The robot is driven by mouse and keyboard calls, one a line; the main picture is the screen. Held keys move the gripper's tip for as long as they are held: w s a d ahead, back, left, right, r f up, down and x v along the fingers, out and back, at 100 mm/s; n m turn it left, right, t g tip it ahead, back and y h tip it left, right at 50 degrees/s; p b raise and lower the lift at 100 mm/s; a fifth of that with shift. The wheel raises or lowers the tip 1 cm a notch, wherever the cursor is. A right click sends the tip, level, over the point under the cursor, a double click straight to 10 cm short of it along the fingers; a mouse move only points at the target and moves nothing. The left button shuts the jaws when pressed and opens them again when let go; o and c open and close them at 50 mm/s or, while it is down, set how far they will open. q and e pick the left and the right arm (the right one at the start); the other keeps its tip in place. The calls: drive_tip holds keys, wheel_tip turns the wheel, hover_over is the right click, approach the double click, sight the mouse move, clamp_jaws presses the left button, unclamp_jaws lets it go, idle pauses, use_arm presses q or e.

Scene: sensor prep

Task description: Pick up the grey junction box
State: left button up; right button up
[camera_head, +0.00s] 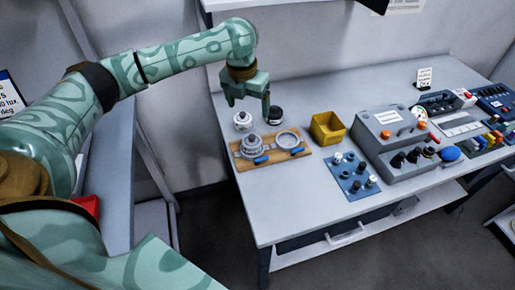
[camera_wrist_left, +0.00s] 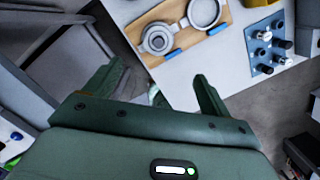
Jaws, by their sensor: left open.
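My left gripper (camera_head: 248,107) is open and empty, pointing down above the table's back left part. It also shows in the left wrist view (camera_wrist_left: 157,75), its two fingers apart. A round grey stepped housing (camera_head: 253,147), likely the grey junction box, sits on a wooden board (camera_head: 272,160) with a round grey ring-like part (camera_head: 288,140) beside it. The housing shows in the wrist view (camera_wrist_left: 157,39) beyond the fingertips, apart from them. A larger grey box with orange buttons (camera_head: 390,118) stands further right; I cannot be sure which one is named. My right gripper is out of view.
A small white round piece (camera_head: 243,120) and a black-topped one (camera_head: 275,114) stand behind the board. A yellow bin (camera_head: 327,128), a blue plate with several knobs (camera_head: 350,176) and more control panels lie to the right. The table's front left (camera_head: 262,205) is clear.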

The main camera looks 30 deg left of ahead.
sight(251, 136)
use_arm(q)
drive_tip(key=f+b, duration=0.1)
drive_tip(key=f, duration=0.2)
drive_tip(key=w+f+b, duration=0.1)
drive_tip(key=f+b, duration=0.1)
drive_tip(key=f, duration=0.2)
drive_tip(key=f+b, duration=0.1)
drive_tip(key=f, duration=0.3)
drive_tip(key=shift+w+a+b, duration=0.15)
drive_tip(key=shift+w+b, duration=0.15)
drive_tip(key=shift+b, duration=0.05)
drive_tip(key=shift+f, duration=0.35)
drive_tip(key=shift+m, duration=0.3)
drive_tip(key=f+b, duration=0.1)
drive_tip(key=f, duration=0.1)
drive_tip(key=f+b, duration=0.2)
drive_tip(key=shift+w+f, duration=0.2)
drive_tip(key=shift+f, duration=0.2)
drive_tip(key=shift+r, duration=0.1)
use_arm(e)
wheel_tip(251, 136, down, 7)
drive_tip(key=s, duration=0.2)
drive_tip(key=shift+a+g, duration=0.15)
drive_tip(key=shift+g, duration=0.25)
use_arm(q)
drive_tip(key=c, duration=1.1)
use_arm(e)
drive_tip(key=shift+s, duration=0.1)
